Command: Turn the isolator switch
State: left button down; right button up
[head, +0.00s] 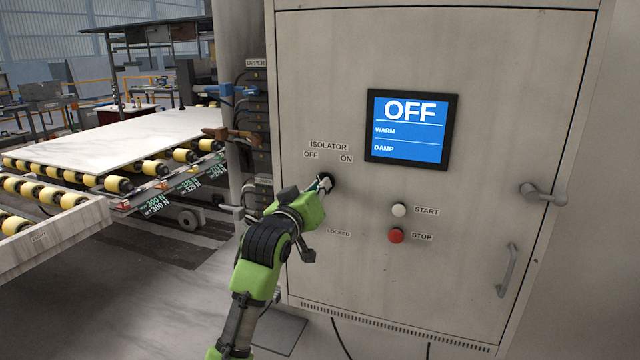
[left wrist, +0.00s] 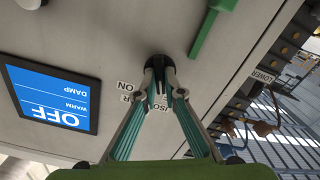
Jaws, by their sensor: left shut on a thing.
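The isolator switch (head: 328,179) is a dark round knob on the grey cabinet front, below the "ISOLATOR", "OFF" and "ON" labels. My left gripper (head: 322,184) reaches it from the lower left and is shut on it. In the left wrist view the fingertips of my left gripper (left wrist: 159,84) close around the dark knob (left wrist: 158,62). The fingers hide much of the knob, so I cannot tell which way it points. The blue screen (head: 409,127) reads "OFF", "WARM" and "DAMP". My right gripper is not in view.
A white start button (head: 399,209) and a red stop button (head: 396,236) sit right of the switch. A door handle (head: 543,194) and a curved pull (head: 508,270) are farther right. A roller conveyor with a pale slab (head: 120,138) stands at the left.

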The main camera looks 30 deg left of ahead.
pick_arm(q)
jog(key=shift+n+p, duration=0.7)
jog(key=shift+n, duration=1)
jog(key=c, duration=2.1)
grip_release()
jog(key=shift+c, duration=0.2)
jog(key=v, duration=1.2)
